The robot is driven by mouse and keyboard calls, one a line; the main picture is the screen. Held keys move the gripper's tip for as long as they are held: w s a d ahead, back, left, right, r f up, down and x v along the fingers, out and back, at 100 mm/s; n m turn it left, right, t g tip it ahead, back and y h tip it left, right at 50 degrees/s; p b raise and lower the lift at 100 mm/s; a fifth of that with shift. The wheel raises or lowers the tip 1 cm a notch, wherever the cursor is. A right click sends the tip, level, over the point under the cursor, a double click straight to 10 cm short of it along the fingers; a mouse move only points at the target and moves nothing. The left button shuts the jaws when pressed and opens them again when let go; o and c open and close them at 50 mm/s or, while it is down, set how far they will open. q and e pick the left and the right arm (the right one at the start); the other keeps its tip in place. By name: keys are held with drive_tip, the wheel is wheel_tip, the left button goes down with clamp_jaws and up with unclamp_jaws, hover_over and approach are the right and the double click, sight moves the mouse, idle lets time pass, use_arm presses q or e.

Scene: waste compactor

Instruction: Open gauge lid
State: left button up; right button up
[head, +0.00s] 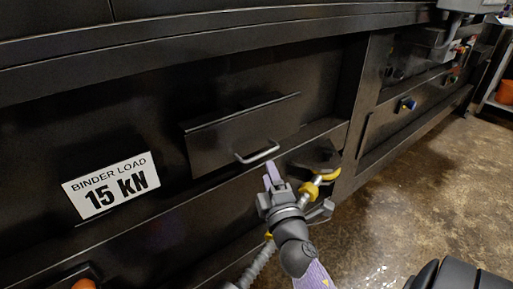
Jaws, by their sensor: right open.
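The gauge lid (230,135) is a dark flat panel on the black machine face, left of the picture's middle. It hangs down over its place and looks closed. A pale metal bar handle (258,153) sits at its lower right edge. My right gripper (271,176) has purple fingers and is open, just below and slightly right of the handle. It looks apart from the handle, and I see nothing between its fingers. What lies behind the lid is hidden. My left gripper is not in view.
A white "BINDER LOAD 15 kN" sign (111,186) is left of the lid. A grey threaded rod with yellow fittings (308,190) runs close behind my right gripper. A ledge (318,132) runs below the lid. The wet brown floor (420,190) at right is open.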

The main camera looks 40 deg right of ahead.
sight(262, 153)
drive_tip(key=x, duration=0.6)
drive_tip(key=shift+w+d, duration=0.2)
drive_tip(key=shift+w, duration=0.1)
clamp_jaws()
idle(0.5)
idle(0.4)
